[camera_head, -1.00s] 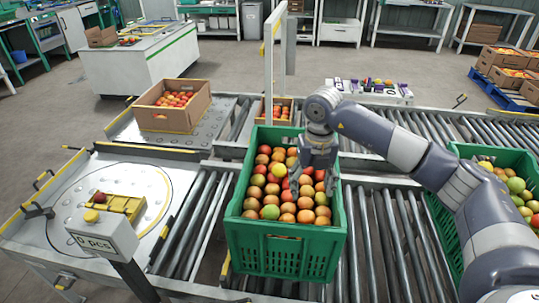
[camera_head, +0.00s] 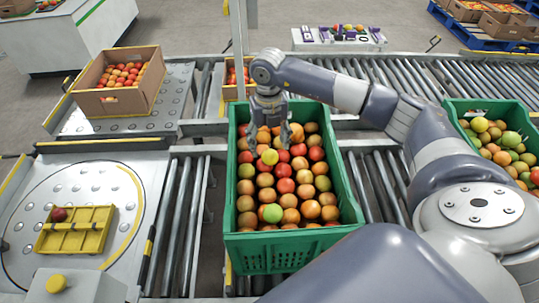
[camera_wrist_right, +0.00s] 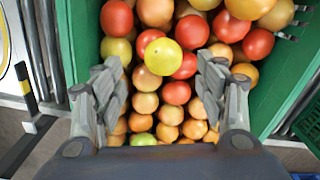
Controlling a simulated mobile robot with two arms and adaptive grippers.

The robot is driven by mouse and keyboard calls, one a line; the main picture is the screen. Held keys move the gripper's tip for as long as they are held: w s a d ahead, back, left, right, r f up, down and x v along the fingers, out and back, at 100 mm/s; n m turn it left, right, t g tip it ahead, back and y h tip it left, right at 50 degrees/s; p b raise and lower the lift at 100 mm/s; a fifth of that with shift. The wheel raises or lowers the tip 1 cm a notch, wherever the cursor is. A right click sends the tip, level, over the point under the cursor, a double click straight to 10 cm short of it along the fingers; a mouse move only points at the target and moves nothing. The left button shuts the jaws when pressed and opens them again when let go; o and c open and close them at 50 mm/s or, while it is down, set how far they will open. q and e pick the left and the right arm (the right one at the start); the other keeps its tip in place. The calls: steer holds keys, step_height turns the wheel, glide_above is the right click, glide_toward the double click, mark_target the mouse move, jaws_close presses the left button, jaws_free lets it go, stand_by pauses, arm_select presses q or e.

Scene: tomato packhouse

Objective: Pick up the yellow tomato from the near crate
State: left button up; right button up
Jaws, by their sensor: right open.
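The yellow tomato (camera_head: 270,157) lies on top of the mixed red, orange and green tomatoes in the near green crate (camera_head: 290,250). In the right wrist view the yellow tomato (camera_wrist_right: 163,56) shows whole, near the middle, just beyond the line between the fingertips. My right gripper (camera_head: 268,138) hangs over the far half of the crate, pointing down. Its fingers are spread apart with nothing held between them, as the right wrist view (camera_wrist_right: 160,82) also shows. The exact height above the tomato is hard to tell. My left gripper is not in view.
A second green crate of tomatoes (camera_head: 460,112) stands at the right. A cardboard box of tomatoes (camera_head: 118,101) stands at the back left. A yellow tray (camera_head: 75,241) with a dark red tomato lies on the round plate. The near crate's walls surround the gripper's area.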

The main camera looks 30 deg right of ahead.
mark_target(270, 152)
steer(key=f, duration=0.3)
steer(key=f+p, duration=0.1)
steer(key=shift+w+d+f, duration=0.1)
steer(key=shift+d+f, duration=0.15)
steer(key=shift+d, duration=0.05)
steer(key=shift+f, duration=0.5)
steer(key=c, duration=0.7)
steer(key=shift+c, duration=0.8)
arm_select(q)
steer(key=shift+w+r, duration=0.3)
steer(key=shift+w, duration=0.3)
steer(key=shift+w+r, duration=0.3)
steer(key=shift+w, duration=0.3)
